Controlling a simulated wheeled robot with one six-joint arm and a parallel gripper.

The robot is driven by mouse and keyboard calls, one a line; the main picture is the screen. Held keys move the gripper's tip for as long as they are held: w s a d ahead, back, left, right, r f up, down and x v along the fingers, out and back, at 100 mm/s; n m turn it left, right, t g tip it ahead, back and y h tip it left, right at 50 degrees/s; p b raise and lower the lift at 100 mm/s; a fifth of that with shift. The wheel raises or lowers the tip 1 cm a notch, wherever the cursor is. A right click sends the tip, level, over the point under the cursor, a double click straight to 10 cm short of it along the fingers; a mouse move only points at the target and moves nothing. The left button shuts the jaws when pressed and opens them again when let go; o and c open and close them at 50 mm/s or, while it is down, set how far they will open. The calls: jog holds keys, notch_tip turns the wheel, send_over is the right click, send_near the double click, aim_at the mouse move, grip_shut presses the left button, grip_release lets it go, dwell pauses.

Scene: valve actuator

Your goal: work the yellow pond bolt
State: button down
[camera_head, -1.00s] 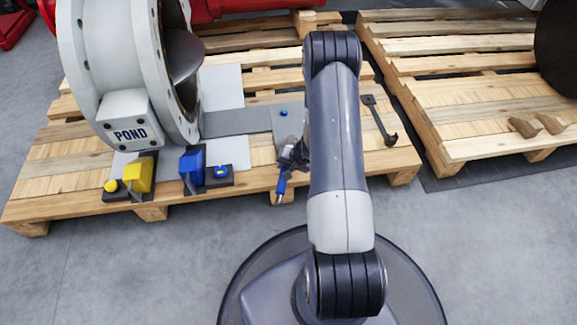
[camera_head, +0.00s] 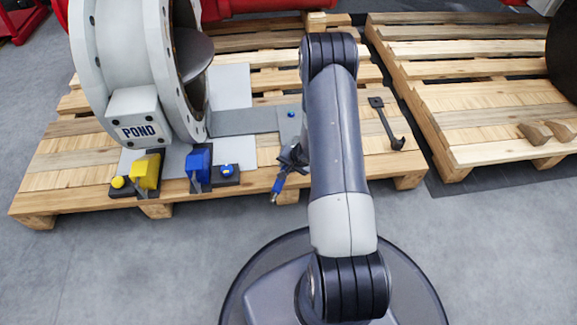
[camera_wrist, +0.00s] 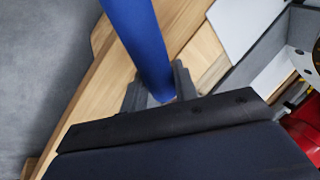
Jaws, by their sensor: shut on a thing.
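A yellow block (camera_head: 147,170) and a small round yellow knob (camera_head: 118,182) sit on a black base at the pallet's front edge, below the white housing marked POND (camera_head: 139,130). I cannot tell which yellow part is the bolt. My gripper (camera_head: 285,168) is to the right of them, in front of the pallet edge, partly hidden by my arm. It is shut on a blue rod-like handle (camera_head: 277,187), which slants down and left. In the wrist view the blue handle (camera_wrist: 143,45) runs up between the jaws. The handle is apart from the yellow parts.
A blue block (camera_head: 199,167) with a blue knob (camera_head: 227,171) stands right of the yellow parts. A large grey-white valve body (camera_head: 128,50) rises behind. A black hooked tool (camera_head: 386,122) lies on the pallet (camera_head: 75,170). The grey floor in front is clear on the left.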

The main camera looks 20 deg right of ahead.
jog(key=shift+w+a+m+h, duration=0.4)
jog(key=shift+w+a+m, duration=0.2)
jog(key=shift+w+m, duration=0.25)
jog(key=shift+s, duration=0.1)
jog(key=shift+w+a+m+h, duration=0.5)
jog(key=shift+w+m, duration=0.35)
jog(key=shift+m, duration=0.1)
jog(key=shift+r, duration=0.1)
jog(key=shift+w+r+p, duration=0.15)
jog(key=shift+r+p, duration=0.2)
jog(key=shift+r, duration=0.35)
jog(key=shift+s+r+p, duration=0.2)
jog(key=shift+r+p, duration=0.75)
jog(key=shift+r, duration=0.8)
jog(key=shift+s, duration=0.1)
